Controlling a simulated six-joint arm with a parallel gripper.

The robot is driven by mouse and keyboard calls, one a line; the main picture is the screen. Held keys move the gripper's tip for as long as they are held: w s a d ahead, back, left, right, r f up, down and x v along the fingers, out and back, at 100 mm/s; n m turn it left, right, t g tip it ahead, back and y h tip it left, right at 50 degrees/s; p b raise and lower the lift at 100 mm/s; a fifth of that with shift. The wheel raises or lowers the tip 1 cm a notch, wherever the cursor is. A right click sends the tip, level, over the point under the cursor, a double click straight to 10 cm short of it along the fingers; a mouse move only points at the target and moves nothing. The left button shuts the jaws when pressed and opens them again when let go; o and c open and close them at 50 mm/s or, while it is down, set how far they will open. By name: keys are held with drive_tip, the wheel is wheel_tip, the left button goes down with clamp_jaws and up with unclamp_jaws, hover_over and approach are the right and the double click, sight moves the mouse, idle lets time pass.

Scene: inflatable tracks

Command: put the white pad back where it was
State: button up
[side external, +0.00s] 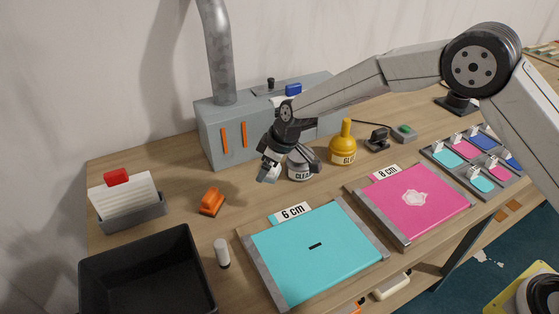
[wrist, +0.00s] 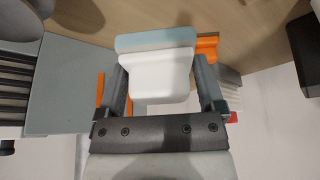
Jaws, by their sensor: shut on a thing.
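The white pad (wrist: 158,75) is a white block with a pale grey-blue layer along its far edge. It sits between the two fingers of my gripper (wrist: 162,85) in the wrist view. In the side view my gripper (side external: 268,174) hangs above the table, beside the grey jar (side external: 299,166) marked "CLEA", and in front of the grey box. The pad shows there only as a small pale piece (side external: 272,174) at the fingertips, clear of the table. Its former place cannot be told from these frames.
A teal panel (side external: 300,262) with a dark slit and a pink panel (side external: 430,213) with a pale patch lie in front. An orange block (side external: 211,202), yellow glue bottle (side external: 343,146), white cylinder (side external: 222,252), black bin (side external: 145,237) and grey box (side external: 212,137) stand around.

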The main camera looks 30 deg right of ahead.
hover_over(251, 189)
drive_tip(key=s+d, duration=0.1)
drive_tip(key=shift+s+f, duration=0.2)
drive_tip(key=shift+f, duration=2.55)
drive_tip(key=shift+f, duration=0.1)
drive_tip(key=shift+w+f, duration=0.15)
drive_tip(key=shift+f, duration=1.5)
drive_tip(key=shift+f, duration=0.15)
drive_tip(key=o, duration=0.9)
